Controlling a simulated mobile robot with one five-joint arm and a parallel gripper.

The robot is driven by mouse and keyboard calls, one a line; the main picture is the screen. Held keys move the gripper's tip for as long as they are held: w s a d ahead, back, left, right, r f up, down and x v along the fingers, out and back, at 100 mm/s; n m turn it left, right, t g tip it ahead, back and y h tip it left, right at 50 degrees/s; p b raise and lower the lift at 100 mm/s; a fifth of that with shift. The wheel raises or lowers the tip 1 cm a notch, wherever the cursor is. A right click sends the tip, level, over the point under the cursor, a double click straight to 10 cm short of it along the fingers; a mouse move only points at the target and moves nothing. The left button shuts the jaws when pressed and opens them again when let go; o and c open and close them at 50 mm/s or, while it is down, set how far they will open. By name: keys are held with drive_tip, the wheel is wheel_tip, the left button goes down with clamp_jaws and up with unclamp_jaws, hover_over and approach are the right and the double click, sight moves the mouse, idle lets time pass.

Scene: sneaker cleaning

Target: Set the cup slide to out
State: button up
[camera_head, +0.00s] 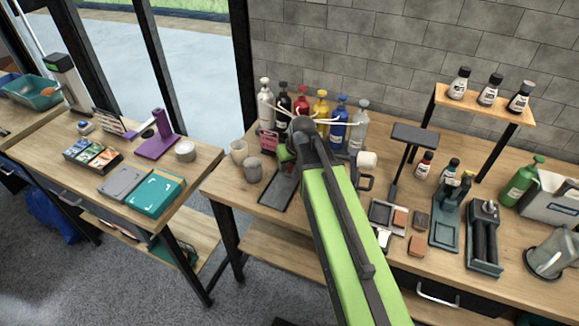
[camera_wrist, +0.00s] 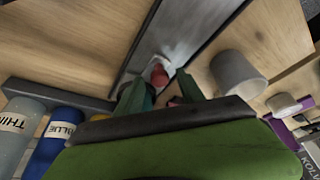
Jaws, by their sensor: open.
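The cup slide appears to be the long dark-edged metal track (camera_head: 276,194) lying on the right-hand table below my gripper. In the wrist view the metal track (camera_wrist: 190,30) runs up and away, with a small red knob (camera_wrist: 159,75) on it. My gripper (camera_head: 287,156) is over the far end of the track in the head view. In the wrist view its green fingers (camera_wrist: 160,88) are apart, with the red knob just beyond and between their tips. I cannot tell whether they touch it. The knob is hidden in the head view.
A grey cup (camera_head: 253,169) and a beige mug (camera_head: 238,151) stand left of the track. Coloured bottles, including a blue one (camera_head: 337,122), line the back behind my gripper. A black stand (camera_head: 413,137) is to the right. Bare wood (camera_head: 225,190) lies front left.

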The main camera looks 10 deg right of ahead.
clamp_jaws()
idle(1.3)
